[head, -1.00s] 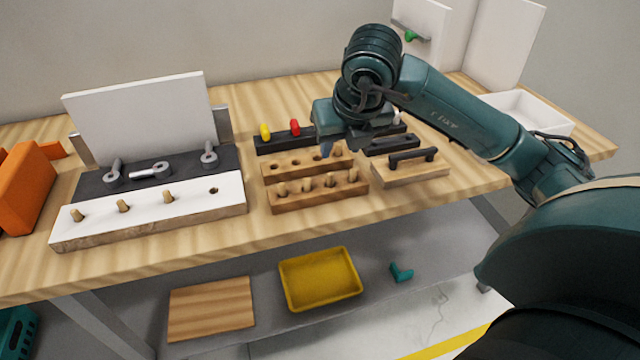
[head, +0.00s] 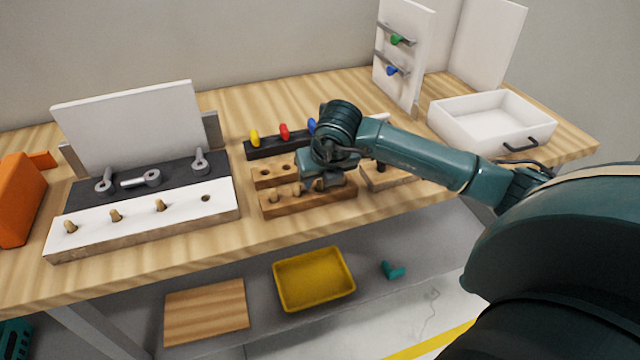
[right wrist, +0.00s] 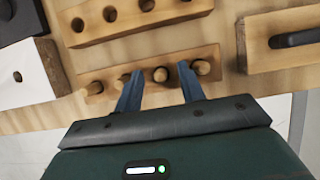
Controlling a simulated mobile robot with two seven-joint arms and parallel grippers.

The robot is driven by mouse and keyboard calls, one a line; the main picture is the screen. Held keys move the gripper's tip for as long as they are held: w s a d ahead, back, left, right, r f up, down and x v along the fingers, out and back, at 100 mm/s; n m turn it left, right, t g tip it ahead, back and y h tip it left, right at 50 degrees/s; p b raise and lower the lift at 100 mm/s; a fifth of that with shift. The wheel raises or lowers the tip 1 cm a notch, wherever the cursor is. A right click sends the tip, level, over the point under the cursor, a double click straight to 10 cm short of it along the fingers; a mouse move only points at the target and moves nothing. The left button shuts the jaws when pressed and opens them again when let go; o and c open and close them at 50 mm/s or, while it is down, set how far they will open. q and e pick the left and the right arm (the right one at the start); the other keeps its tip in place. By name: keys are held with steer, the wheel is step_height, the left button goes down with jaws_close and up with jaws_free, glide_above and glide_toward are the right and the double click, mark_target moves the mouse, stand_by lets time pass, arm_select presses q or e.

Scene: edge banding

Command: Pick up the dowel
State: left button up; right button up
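The front wooden block (head: 310,200) holds a row of upright dowels. Two of them, a left dowel (head: 274,195) and its neighbour (head: 297,188), show clearly left of my right gripper (head: 325,184). In the right wrist view, the blue fingers of my right gripper (right wrist: 160,84) are apart, on either side of one dowel (right wrist: 160,74). A gap shows between fingers and dowel. Another dowel (right wrist: 202,67) stands just beyond the right finger, and one (right wrist: 122,82) is close to the left finger. The gripper body hides part of the block in the head view. My left gripper is not in view.
Behind is a wooden block with holes (head: 262,172). The white-topped panel (head: 140,220) at left has dowels and one open hole (head: 206,198). A block with a dark handle (right wrist: 285,40) lies right. A white drawer box (head: 470,135) stands back right.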

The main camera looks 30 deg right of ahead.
mark_target(321, 181)
steer(key=shift+c, duration=0.6)
jaws_close()
step_height(321, 181, up, 10)
steer(key=b, duration=0.1)
